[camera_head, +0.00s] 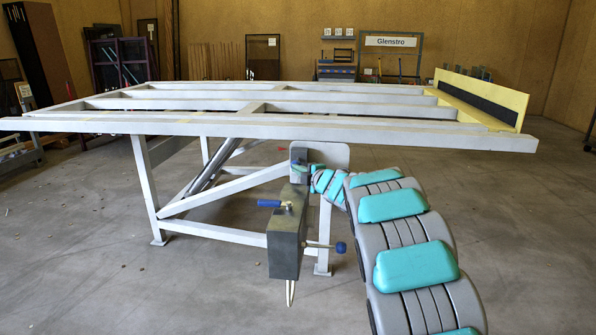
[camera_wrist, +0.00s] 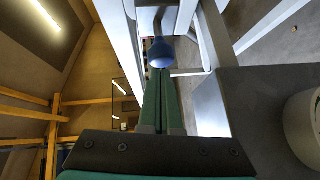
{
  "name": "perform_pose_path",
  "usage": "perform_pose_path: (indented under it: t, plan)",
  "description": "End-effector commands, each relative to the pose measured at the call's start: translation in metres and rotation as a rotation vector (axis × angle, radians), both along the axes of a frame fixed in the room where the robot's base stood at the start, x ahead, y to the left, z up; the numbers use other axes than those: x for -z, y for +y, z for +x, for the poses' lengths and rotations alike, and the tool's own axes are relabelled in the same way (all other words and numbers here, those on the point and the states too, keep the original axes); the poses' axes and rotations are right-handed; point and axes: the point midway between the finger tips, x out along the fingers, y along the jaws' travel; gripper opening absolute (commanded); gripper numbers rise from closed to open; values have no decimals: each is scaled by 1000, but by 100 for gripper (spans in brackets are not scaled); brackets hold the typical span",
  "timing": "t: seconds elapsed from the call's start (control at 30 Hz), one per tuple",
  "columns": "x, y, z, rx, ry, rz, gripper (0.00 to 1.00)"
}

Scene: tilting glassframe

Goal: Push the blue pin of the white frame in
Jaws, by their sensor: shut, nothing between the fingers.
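The white frame (camera_head: 220,129) is a wide, slatted table top on legs, held nearly level in the head view. In the wrist view a round blue pin head (camera_wrist: 161,50) stands right at the tips of my gripper (camera_wrist: 162,75). The green fingers are shut together and empty, pointing at the blue head. I cannot tell whether they touch it. In the head view my gripper (camera_head: 313,168) is small and partly hidden, beside a grey-white plate (camera_head: 334,154) under the frame's front edge. The pin head at the fingertips is not clear there.
A dark grey box (camera_head: 286,235) hangs below the plate, with a blue handle (camera_head: 268,203) and a blue knob (camera_head: 341,247) on a rod. White legs and braces (camera_head: 215,232) stand behind. Open floor (camera_head: 90,270) lies to the left. A yellow ledge (camera_head: 510,105) tops the frame's right end.

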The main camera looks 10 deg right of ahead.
Motion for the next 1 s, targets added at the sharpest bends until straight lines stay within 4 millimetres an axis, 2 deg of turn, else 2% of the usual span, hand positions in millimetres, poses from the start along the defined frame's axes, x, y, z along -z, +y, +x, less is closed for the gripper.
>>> perform_pose_path:
  t: [0.5, 0.87, 1.0]
  plan:
    - [-1, -11, 31, 2, 0, 1, 0]
    - [-4, -11, 32, 5, -6, 4, 0]
    - [-4, -6, 28, 4, -6, 3, 0]
